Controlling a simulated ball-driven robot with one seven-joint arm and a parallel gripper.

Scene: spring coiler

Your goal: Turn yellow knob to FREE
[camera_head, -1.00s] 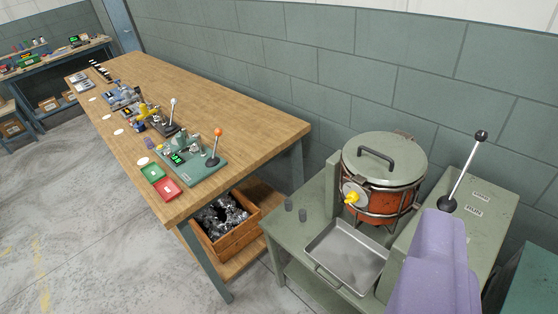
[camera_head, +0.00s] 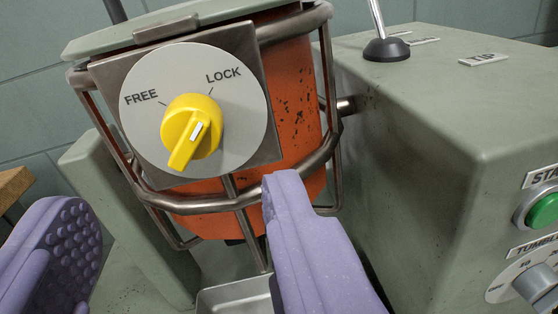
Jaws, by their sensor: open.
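The yellow knob (camera_head: 190,128) sits on a round light-grey dial (camera_head: 235,120) on the front of the orange drum. The dial reads FREE at upper left and LOCK at upper right. The white mark on the knob slants up toward the LOCK side, and its grip bar runs down to the lower left. My gripper (camera_head: 182,197) is open and empty. Its purple fingers show one at lower left, with a studded pad, and one at lower centre. In the picture they lie below and to either side of the knob, not touching it.
A metal cage surrounds the orange drum (camera_head: 296,100). To the right stands a grey-green housing (camera_head: 420,130) with a lever, a green start button (camera_head: 543,211) and a grey dial (camera_head: 535,282). A metal tray (camera_head: 235,297) lies below the drum.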

